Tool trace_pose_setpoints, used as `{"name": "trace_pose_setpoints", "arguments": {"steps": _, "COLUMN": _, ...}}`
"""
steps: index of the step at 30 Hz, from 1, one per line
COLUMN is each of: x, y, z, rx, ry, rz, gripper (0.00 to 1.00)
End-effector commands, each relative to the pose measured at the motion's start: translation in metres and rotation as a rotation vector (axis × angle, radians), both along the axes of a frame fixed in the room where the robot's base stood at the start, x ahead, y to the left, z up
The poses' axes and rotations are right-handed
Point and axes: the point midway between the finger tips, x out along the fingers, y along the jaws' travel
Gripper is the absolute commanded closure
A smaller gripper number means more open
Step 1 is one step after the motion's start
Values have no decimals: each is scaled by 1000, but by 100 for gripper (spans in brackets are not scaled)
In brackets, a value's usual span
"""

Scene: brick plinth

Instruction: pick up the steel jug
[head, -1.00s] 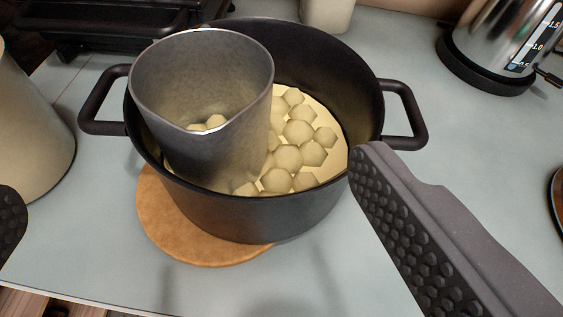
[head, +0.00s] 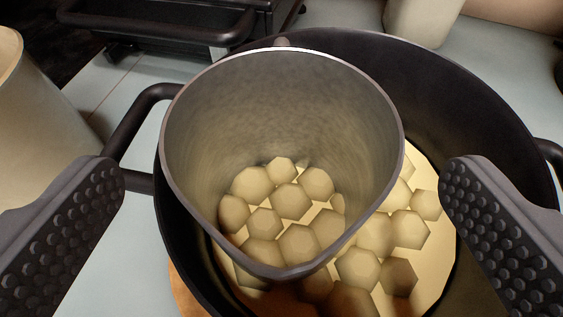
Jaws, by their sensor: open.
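The steel jug (head: 340,95) is a grey metal vessel with a pouring lip toward me. It stands inside a dark pot (head: 480,120), on the pot's left side, and I look down into its mouth. Pale rounded lumps (head: 292,200) show inside the jug, and more lie in the pot to its right. My gripper (head: 282,195) is open, with one studded finger left of the jug and the other right of it. Neither finger appears to touch the jug. The jug's lower outside is hidden.
The pot has side handles (head: 135,130) and rests on a round brown mat (head: 188,295). A cream container (head: 35,130) stands at the left, another pale one (head: 422,18) behind. A black tray-like appliance (head: 165,25) is at the back left. Grey counter shows between them.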

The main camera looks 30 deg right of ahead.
Motion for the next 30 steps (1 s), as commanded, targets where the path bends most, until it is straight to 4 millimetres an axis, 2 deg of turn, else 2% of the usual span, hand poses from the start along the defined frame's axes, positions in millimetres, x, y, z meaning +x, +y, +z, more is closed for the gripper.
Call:
{"name": "trace_pose_setpoints", "arguments": {"steps": 13, "x": 34, "y": -24, "z": -15, "rx": 0, "ry": 3, "rz": -1, "gripper": 0}}
{"name": "trace_pose_setpoints", "arguments": {"steps": 22, "x": 38, "y": -26, "z": -16, "rx": -1, "ry": -1, "rz": -1, "gripper": 0}}
{"name": "trace_pose_setpoints", "arguments": {"steps": 23, "x": 38, "y": -26, "z": -16, "rx": -1, "ry": -1, "rz": -1, "gripper": 6}}
{"name": "trace_pose_setpoints", "arguments": {"steps": 28, "x": 38, "y": -26, "z": -16, "rx": -1, "ry": 0, "rz": -2, "gripper": 53}}
{"name": "trace_pose_setpoints", "arguments": {"steps": 30, "x": 38, "y": -26, "z": -16, "rx": -1, "ry": 0, "rz": -2, "gripper": 67}}
